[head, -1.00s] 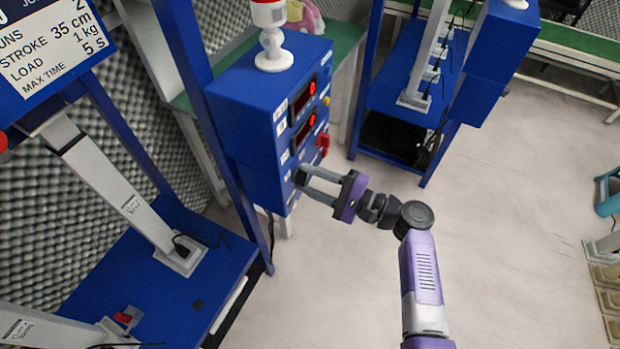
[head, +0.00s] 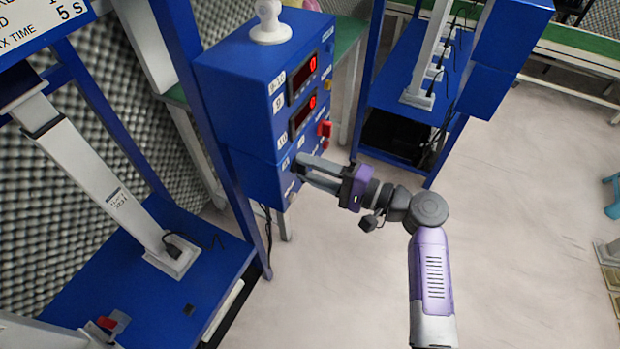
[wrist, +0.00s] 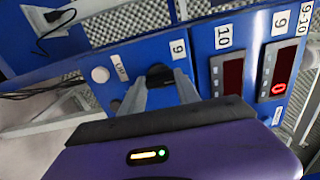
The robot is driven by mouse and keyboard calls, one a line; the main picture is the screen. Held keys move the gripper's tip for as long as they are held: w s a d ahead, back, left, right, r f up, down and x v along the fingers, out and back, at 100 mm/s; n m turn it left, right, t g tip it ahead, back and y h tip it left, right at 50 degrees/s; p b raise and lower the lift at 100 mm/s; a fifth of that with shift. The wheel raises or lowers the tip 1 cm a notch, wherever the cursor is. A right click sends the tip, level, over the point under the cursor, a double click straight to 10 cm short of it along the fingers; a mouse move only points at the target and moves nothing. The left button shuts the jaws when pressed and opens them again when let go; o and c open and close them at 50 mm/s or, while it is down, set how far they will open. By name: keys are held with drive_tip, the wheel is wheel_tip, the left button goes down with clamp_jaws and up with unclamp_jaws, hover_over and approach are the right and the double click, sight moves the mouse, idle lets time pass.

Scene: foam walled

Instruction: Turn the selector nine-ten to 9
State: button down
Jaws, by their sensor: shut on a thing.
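The selector nine-ten is a dark knob on the blue control box (head: 240,115), low on its front face. In the wrist view the dark knob (wrist: 159,72) sits between my fingertips, with a small "9" label (wrist: 178,50) to its right. My gripper (head: 299,168) reaches the box from the right and is shut on the knob; the gripper also shows in the wrist view (wrist: 160,84). The fingers cover much of the knob, so I cannot tell which way it points.
Two red-digit displays (head: 304,76) sit above the knob, labelled 9 and 10. A red switch (head: 325,129) is on the same face. In the wrist view a white round button (wrist: 100,75) is left of the knob.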

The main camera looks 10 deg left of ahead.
drive_tip(key=n+b, duration=0.4)
drive_tip(key=b, duration=0.1)
drive_tip(key=shift+f, duration=0.35)
drive_tip(key=n+b, duration=0.2)
drive_tip(key=shift+r+b, duration=0.15)
drive_tip(key=shift+b, duration=0.2)
drive_tip(key=shift+r+n, duration=0.1)
drive_tip(key=shift+n, duration=0.2)
drive_tip(key=c, duration=0.9)
unclamp_jaws()
drive_tip(key=shift+d, duration=0.15)
drive_tip(key=v, duration=0.7)
drive_tip(key=shift+s+d+r, duration=0.1)
drive_tip(key=shift+s+d, duration=0.05)
drive_tip(key=shift+d, duration=0.15)
